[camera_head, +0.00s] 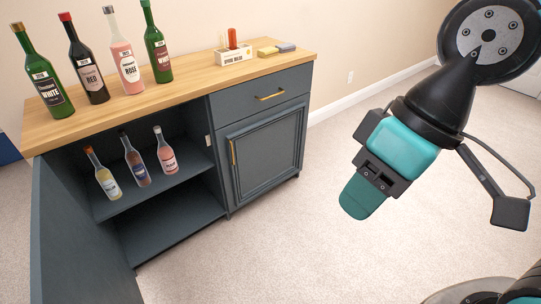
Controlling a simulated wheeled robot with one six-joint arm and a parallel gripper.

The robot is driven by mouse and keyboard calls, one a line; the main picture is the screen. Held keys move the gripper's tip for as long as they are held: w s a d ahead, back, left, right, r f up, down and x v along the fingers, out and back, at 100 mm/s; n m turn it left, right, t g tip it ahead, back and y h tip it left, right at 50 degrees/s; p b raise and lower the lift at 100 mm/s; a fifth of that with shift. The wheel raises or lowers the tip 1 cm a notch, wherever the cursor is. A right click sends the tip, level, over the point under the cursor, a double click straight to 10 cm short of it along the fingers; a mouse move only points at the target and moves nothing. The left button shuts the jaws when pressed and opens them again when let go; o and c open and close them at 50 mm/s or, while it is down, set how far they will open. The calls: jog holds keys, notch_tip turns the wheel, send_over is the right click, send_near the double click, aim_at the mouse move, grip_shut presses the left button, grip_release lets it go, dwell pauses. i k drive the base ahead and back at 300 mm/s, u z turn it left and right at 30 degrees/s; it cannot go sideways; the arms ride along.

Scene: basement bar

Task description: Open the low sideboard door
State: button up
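The low dark blue-grey sideboard (270,105) stands at the left with a wooden top. Its left door (75,245) stands wide open, swung out toward the lower left, and the shelves behind it show. Its right door (262,150) is closed, with a vertical brass handle (233,153) near its left edge. A drawer (262,96) with a brass handle is shut above that door. My gripper (360,200) hangs over the carpet to the right of the sideboard, clear of both doors. It is seen side-on, so the gap between its fingers is hidden.
Several large bottles (127,62) stand on the top, with a small white box (233,55) and sponges (276,48) to their right. Three smaller bottles (135,160) stand on the inner shelf. The carpet (270,250) in front is clear.

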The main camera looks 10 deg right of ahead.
aim_at(257, 153)
jog(key=u, duration=0.3)
jog(key=i, duration=0.85)
jog(key=z, duration=0.45)
